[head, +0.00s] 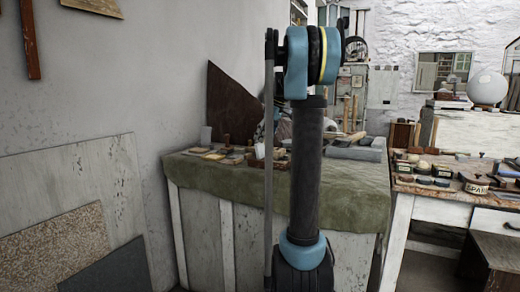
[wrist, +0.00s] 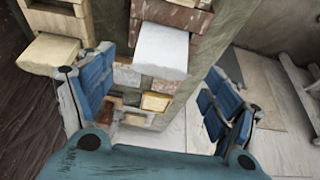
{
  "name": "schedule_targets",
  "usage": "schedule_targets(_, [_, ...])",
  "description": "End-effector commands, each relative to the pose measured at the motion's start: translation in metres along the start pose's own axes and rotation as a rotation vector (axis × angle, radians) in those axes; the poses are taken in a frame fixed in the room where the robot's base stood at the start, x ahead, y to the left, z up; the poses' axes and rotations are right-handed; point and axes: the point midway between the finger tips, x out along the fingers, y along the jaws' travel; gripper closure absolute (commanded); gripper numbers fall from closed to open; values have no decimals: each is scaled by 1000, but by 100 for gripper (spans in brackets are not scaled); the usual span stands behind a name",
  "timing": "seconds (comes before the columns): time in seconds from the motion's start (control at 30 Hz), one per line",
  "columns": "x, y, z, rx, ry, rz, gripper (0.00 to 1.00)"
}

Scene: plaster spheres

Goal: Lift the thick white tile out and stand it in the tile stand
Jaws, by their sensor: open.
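In the wrist view, a thick white tile (wrist: 161,48) juts out among brown and reddish stone pieces at the top centre. My gripper (wrist: 160,82) is open and empty, with one blue-padded finger to the left of the tile and one to the right. The fingers appear apart from the tile; the exact distance is unclear. In the head view my arm stands in front of the bench, and I cannot make out the gripper or the thick tile. I cannot identify the tile stand in either view.
A bench with a green cloth (head: 225,183) carries several small tiles and tools. Cream blocks (wrist: 52,53) lie left of the gripper, and several small coloured tiles (wrist: 156,102) show beyond the fingers. A second table (head: 430,190) stands at right. Large slabs (head: 75,180) lean on the left wall.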

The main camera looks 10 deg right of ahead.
Motion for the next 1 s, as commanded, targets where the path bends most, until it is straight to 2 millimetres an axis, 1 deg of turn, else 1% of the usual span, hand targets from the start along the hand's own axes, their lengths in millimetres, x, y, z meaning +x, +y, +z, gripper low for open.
schedule_targets(0.03, [9, 0, 0, -1, 0, 0, 18])
schedule_targets(0.1, [20, 0, 0, -1, 0, 0, 18])
schedule_targets(0.2, [33, 0, 0, -1, 0, 1, 18])
schedule_targets(0.33, [47, 0, 0, 0, 0, 1, 18])
schedule_targets(0.5, [56, 0, 0, 0, 0, 1, 18])
schedule_targets(0.8, [57, 0, 0, 1, 0, 1, 18])
schedule_targets(0.83, [57, 0, 0, 1, 0, 1, 23])
schedule_targets(0.87, [57, 0, 0, 1, 0, 1, 30])
schedule_targets(0.9, [57, 0, 0, 1, 0, 1, 39])
schedule_targets(0.97, [57, 0, 0, 1, 0, 1, 52])
schedule_targets(1.0, [57, 0, 0, 1, 0, 1, 61])
